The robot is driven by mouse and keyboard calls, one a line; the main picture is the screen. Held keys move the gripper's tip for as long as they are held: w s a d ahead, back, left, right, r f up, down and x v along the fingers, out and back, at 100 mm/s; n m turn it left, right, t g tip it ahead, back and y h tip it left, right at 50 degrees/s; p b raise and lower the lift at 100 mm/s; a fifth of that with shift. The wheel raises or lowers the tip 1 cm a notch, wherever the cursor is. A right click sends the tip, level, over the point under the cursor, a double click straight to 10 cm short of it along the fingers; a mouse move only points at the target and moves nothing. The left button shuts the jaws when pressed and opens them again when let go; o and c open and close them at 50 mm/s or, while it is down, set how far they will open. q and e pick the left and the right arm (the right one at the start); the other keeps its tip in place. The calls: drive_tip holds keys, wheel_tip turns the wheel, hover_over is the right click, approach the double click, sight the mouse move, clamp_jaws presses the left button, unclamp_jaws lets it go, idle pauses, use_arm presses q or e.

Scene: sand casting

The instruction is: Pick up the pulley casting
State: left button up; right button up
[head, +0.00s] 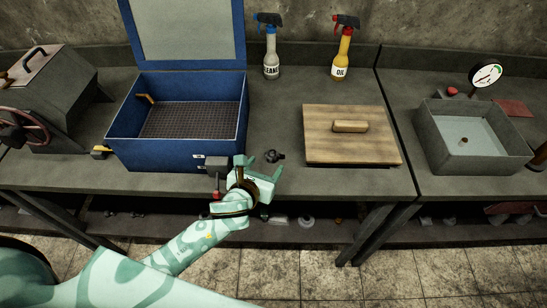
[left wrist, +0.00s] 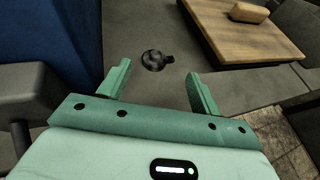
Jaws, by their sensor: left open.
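A small dark round casting with a short stub on one side, which looks like the pulley casting (head: 274,156), lies on the grey bench to the right of the blue box. In the left wrist view the casting (left wrist: 155,60) lies ahead of my left gripper, between the lines of its two fingers. My left gripper (head: 262,163) is open and empty, with its pale green fingers spread a little short of the casting. The fingers also show in the left wrist view (left wrist: 159,86). My right gripper is not in view.
The open blue box (head: 160,157) stands just left of my gripper. A wooden board with a handle (head: 350,151) lies to the right. Spray bottles (head: 271,55) stand behind. A grey water tank (head: 485,155) is far right.

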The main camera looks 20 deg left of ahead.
sight(271, 157)
use_arm(q)
drive_tip(key=shift+w+f, duration=0.2)
drive_tip(key=shift+w, duration=0.25)
drive_tip(key=x, duration=0.1)
drive_tip(key=b+x, duration=0.1)
drive_tip(key=x, duration=0.1)
drive_tip(key=f+b+x, duration=0.1)
drive_tip(key=x, duration=0.1)
drive_tip(key=shift+a, duration=0.3)
drive_tip(key=shift+w, duration=0.1)
drive_tip(key=shift+r, duration=0.1)
drive_tip(key=c, duration=1.1)
